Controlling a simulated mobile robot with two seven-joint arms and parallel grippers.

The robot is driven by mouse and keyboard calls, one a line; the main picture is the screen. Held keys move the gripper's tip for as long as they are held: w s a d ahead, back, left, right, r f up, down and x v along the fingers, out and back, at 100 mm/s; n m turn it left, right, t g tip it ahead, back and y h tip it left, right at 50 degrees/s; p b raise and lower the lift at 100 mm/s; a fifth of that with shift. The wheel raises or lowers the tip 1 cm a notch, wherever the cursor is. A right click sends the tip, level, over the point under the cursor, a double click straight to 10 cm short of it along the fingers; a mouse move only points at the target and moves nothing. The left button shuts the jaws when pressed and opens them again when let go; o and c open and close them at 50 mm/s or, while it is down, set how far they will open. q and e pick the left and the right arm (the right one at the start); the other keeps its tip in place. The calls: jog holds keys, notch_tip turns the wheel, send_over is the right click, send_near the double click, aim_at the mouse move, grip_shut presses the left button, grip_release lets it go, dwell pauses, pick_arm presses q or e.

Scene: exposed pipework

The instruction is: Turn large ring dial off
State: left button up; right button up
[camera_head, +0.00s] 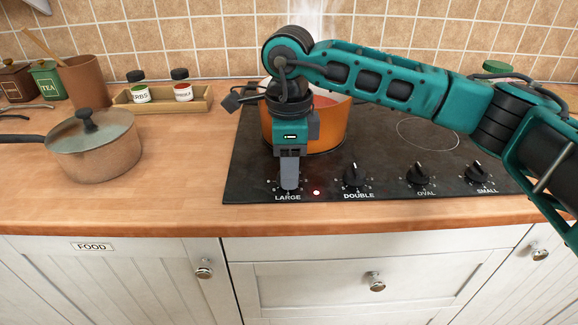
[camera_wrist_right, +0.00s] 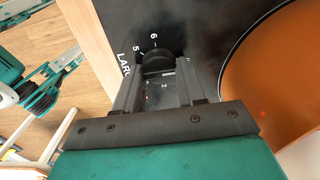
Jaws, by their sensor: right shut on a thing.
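The large ring dial (camera_wrist_right: 157,62) is a black knob above the LARGE label at the left front of the black cooktop (camera_head: 385,170). In the head view my right gripper (camera_head: 289,188) points down over this dial and hides it. In the right wrist view the fingers of my right gripper (camera_wrist_right: 156,78) are on either side of the dial, shut on it. Numbers such as 5 and 6 show around the dial. A red light (camera_head: 316,193) glows on the cooktop beside the LARGE label. My left gripper is not in the head view.
An orange pot (camera_head: 335,128) stands on the cooktop just behind my right gripper and steams. The DOUBLE knob (camera_head: 352,175), OVAL knob (camera_head: 418,174) and SMALL knob (camera_head: 477,171) are to the right. A lidded saucepan (camera_head: 95,155) sits on the wooden counter (camera_head: 180,190) at left.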

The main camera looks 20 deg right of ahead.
dwell(0.4)
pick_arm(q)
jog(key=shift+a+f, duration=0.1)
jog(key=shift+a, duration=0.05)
pick_arm(e)
jog(key=o, duration=1.1)
jog(key=shift+c, duration=0.2)
pick_arm(q)
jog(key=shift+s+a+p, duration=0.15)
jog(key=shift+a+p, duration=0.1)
jog(key=shift+p, duration=0.35)
pick_arm(e)
notch_tip(320, 180, up, 13)
